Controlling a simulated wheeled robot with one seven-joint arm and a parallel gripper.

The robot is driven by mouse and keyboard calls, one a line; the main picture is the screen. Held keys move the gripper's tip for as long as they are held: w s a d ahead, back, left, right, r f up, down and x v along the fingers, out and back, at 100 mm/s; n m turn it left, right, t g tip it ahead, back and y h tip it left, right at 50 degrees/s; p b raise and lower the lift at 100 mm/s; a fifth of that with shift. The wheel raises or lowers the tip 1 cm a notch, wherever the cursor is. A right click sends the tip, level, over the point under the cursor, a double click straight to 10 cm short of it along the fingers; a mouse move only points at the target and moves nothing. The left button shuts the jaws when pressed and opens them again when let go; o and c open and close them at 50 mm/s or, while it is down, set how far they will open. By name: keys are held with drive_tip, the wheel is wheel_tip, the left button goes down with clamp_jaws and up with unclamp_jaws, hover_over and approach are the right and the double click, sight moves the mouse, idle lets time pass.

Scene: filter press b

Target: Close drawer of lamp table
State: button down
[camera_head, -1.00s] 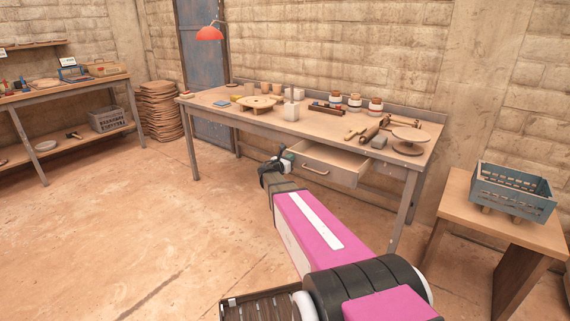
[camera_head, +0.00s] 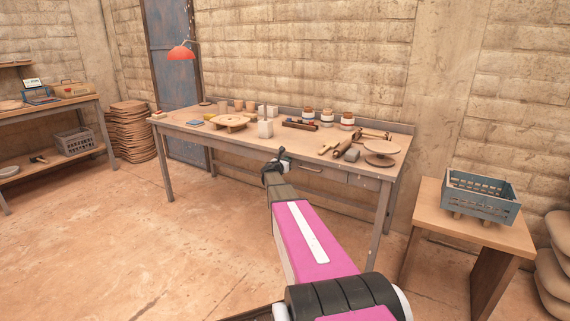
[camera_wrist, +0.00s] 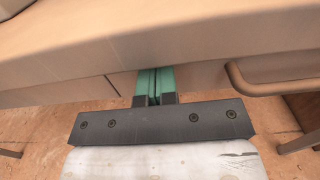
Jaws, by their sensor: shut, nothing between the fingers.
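The metal handle (camera_wrist: 275,86) shows at the right in the wrist view. My gripper (camera_head: 284,160) is at the drawer's left part. In the wrist view its green fingers (camera_wrist: 154,82) are together and empty, left of the handle, against or very close to the drawer front (camera_wrist: 207,77). The drawer's inside is hidden.
Pots, jars and tools crowd the tabletop, including a round stand (camera_head: 381,155) near the right end. A small side table (camera_head: 430,220) with a blue crate (camera_head: 481,195) stands at the right. The floor (camera_head: 130,250) at the left is clear.

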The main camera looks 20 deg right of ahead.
drive_tip(key=shift+w+d+r, duration=0.1)
drive_tip(key=shift+w+d, duration=0.2)
drive_tip(key=shift+w, duration=0.05)
drive_tip(key=v, duration=1.5)
drive_tip(key=s+a+f+m+g+y, duration=0.3)
drive_tip(key=s+f+m+g, duration=0.15)
drive_tip(key=s+m, duration=0.4)
drive_tip(key=s+a+f+m+g+y, duration=0.25)
drive_tip(key=s+f+m, duration=0.3)
drive_tip(key=s, duration=0.55)
drive_tip(key=s+a+f+m+g+y, duration=0.3)
drive_tip(key=s+a+m+y, duration=0.5)
drive_tip(key=s+a+m, duration=0.3)
drive_tip(key=s+a+g, duration=0.1)
drive_tip(key=s+a, duration=0.2)
drive_tip(key=s, duration=0.3)
drive_tip(key=shift+a+m+y, duration=0.15)
drive_tip(key=shift+m+y, duration=0.15)
drive_tip(key=shift+y, duration=0.05)
